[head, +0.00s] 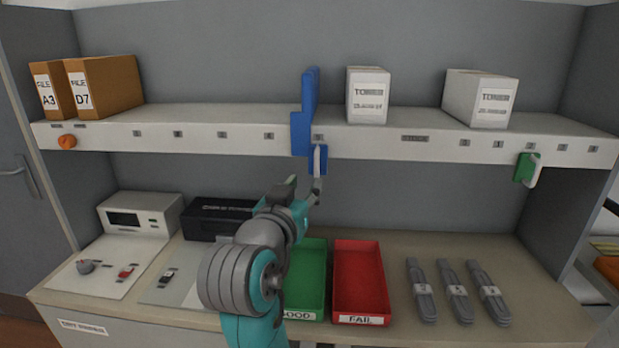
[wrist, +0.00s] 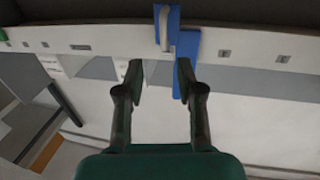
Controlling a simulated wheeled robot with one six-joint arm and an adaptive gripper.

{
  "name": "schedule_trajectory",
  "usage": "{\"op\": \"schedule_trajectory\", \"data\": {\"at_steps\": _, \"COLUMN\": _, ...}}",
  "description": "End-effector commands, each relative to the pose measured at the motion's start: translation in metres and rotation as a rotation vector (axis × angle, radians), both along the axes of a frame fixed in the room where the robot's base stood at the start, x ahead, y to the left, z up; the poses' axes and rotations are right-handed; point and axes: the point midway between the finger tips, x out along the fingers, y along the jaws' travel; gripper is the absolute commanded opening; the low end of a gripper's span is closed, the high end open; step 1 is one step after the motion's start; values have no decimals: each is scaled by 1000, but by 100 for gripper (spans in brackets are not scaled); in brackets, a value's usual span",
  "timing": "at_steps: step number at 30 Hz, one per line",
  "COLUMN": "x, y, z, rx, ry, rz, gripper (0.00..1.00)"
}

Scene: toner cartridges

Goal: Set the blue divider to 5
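The blue divider (head: 303,133) stands upright on the shelf, its front part over the shelf's front edge. A small label (head: 318,137) sits just to its right; its number is too small to read. The divider's pale handle (head: 320,160) hangs at the lower right. My gripper (head: 317,190) is just below the handle in the head view. In the wrist view my gripper (wrist: 160,70) is open and empty. The handle (wrist: 163,27) lies beyond the fingertips, roughly in line with the gap between them, with the blue divider (wrist: 187,60) behind.
The shelf edge (head: 222,144) carries several labels. A white toner box (head: 367,95) stands right of the divider, another (head: 478,98) farther right, brown files (head: 105,85) far left. A green divider (head: 525,168) hangs at right. Green (head: 322,270) and red (head: 360,275) trays lie below.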

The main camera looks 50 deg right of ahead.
Motion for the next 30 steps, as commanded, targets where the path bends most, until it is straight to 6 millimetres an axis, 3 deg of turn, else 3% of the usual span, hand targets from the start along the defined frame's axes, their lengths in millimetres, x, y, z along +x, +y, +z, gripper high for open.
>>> {"op": "schedule_trajectory", "data": {"at_steps": 6, "x": -7, "y": 14, "z": 0, "rx": 0, "ry": 1, "rz": 0, "gripper": 37}}
{"op": "schedule_trajectory", "data": {"at_steps": 25, "x": -8, "y": 15, "z": -1, "rx": -1, "ry": 2, "rz": 0, "gripper": 37}}
{"op": "schedule_trajectory", "data": {"at_steps": 30, "x": -2, "y": 18, "z": -17, "rx": -36, "ry": 40, "rz": 38, "gripper": 37}}
